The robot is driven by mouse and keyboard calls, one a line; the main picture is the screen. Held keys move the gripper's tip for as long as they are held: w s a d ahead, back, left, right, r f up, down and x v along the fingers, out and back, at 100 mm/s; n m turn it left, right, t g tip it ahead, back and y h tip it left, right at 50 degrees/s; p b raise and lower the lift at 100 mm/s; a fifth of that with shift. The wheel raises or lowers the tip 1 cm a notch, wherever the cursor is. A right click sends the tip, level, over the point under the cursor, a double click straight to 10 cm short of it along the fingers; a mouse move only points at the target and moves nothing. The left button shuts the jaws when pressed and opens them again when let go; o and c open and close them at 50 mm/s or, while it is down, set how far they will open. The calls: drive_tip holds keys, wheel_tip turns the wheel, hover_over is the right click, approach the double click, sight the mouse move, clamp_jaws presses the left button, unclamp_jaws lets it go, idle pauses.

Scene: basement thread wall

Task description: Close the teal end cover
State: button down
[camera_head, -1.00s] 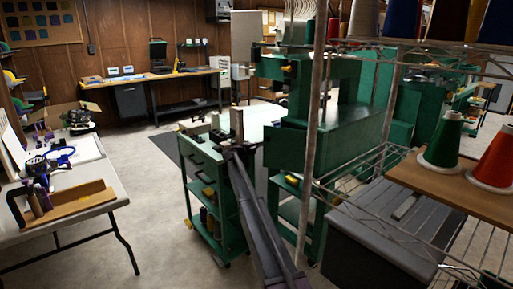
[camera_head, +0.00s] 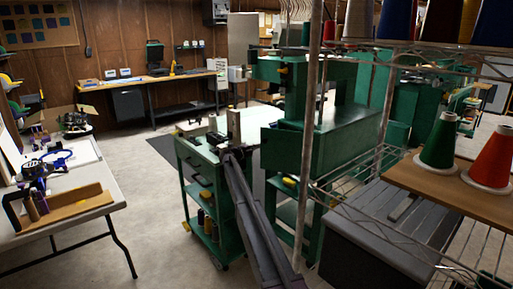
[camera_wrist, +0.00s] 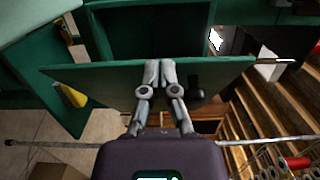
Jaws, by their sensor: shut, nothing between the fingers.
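The teal end cover (camera_wrist: 110,80) shows in the wrist view as a wide flat green panel standing out across the picture, with a dark opening (camera_wrist: 150,30) in the green housing behind it. A black knob (camera_wrist: 195,87) sits on the panel, right of my fingers. My gripper (camera_wrist: 160,64) is shut and empty, its fingertips together at the panel's upper edge. I cannot tell whether they touch it. In the head view my arm reaches toward the green machine (camera_head: 320,135); I cannot make out the cover or fingertips there.
A green trolley (camera_head: 199,180) stands left of my arm. A wire rack (camera_head: 345,205) with thread cones (camera_head: 438,140) is close on the right. A folding table (camera_head: 85,220) stands at the left. Bare floor (camera_head: 150,215) lies between table and trolley.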

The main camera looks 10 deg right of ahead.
drive_tip(key=v, duration=0.7)
drive_tip(key=shift+a, duration=0.35)
drive_tip(key=shift+r, duration=0.1)
